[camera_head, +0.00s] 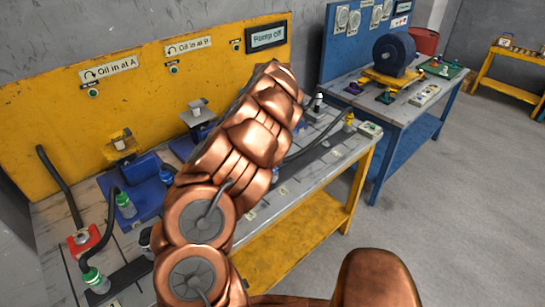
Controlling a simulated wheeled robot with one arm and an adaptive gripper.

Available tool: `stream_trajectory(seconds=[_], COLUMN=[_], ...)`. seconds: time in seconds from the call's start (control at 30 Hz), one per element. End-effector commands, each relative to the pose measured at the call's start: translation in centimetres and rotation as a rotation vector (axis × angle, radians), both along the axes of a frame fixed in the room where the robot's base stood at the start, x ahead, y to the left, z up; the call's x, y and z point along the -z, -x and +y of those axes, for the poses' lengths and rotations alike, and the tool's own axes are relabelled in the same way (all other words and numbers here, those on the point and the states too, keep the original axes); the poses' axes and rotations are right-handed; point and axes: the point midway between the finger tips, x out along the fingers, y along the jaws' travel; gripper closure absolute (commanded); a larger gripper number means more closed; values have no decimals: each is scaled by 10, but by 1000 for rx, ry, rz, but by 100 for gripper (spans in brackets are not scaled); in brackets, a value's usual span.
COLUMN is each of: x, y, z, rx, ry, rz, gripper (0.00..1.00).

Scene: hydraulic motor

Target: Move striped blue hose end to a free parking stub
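My copper-coloured arm crosses the middle of the view and covers much of the workbench. My gripper cannot be made out. Dark hoses (58,182) lie over the bench. One hose end with a green and white collar (95,279) is at the front left, and another green and white end (125,205) stands beside a blue block (141,168). A yellow-collared end (348,122) and a dark end with a white band (318,101) are right of my arm. I cannot pick out a striped blue hose end. I cannot tell which parking stubs are free.
The grey bench top (290,190) has a yellow frame and a yellow back panel (50,110) with signs "Oil in at A" and "Oil in at B". A "Pump off" display (267,37) is at its right. A blue table (400,110) carries a dark motor (394,53). Floor is clear at right.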

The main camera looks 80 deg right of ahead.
Motion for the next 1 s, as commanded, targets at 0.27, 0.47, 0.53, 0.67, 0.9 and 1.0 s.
stream_trajectory(seconds=[0.27,0.47,0.53,0.67,0.9,1.0], x=[2,2,2,2,2,0], y=[0,0,0,0,0,0], z=[-1,-1,-1,-1,-1,-1], rx=[0,0,0,0,0,0], ry=[5,4,4,3,3,3], rz=[0,0,0,1,0,1], gripper=[46,32,32,32,32,32])
